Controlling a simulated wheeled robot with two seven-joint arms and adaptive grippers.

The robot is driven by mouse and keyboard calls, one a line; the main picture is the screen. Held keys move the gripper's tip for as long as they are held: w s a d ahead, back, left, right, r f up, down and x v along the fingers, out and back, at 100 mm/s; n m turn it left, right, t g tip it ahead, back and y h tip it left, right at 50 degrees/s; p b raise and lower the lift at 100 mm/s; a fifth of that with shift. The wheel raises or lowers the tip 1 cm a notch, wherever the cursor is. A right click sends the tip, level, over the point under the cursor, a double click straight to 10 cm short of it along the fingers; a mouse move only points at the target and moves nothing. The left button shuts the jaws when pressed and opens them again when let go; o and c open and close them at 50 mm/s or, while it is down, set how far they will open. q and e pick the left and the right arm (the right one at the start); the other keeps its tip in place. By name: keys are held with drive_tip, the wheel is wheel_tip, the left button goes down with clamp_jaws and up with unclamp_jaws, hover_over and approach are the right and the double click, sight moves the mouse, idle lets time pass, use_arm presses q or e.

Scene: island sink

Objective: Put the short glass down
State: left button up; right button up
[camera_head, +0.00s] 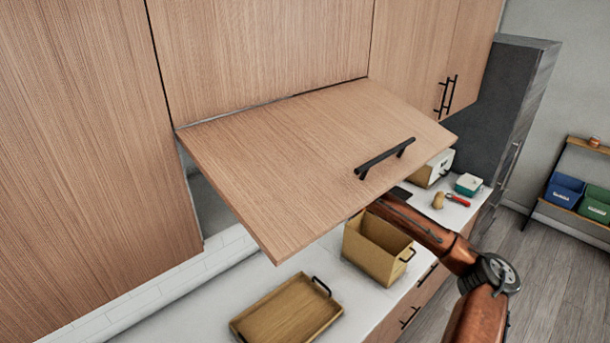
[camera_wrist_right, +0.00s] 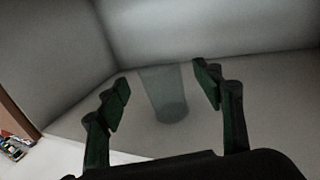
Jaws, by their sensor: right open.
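A short clear glass (camera_wrist_right: 165,95) stands upright on a pale surface inside a grey-walled compartment in the right wrist view. My right gripper (camera_wrist_right: 166,83) is open, with one dark green finger on each side of the glass and gaps visible between the fingers and the glass. In the head view, my right arm reaches in under a raised wooden cabinet door (camera_head: 310,145), which hides the right gripper and the glass. My left gripper is in neither view.
The flap door with its black handle (camera_head: 384,158) juts out over the white counter (camera_head: 345,290). A wooden tray (camera_head: 287,310) and a tan bin (camera_head: 368,255) stand on the counter. A small teal-and-white box (camera_head: 468,184) sits farther back.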

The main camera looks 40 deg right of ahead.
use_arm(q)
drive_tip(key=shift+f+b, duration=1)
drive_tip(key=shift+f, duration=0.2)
use_arm(e)
drive_tip(key=v, duration=0.7)
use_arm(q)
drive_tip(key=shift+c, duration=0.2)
use_arm(e)
drive_tip(key=shift+s, duration=0.1)
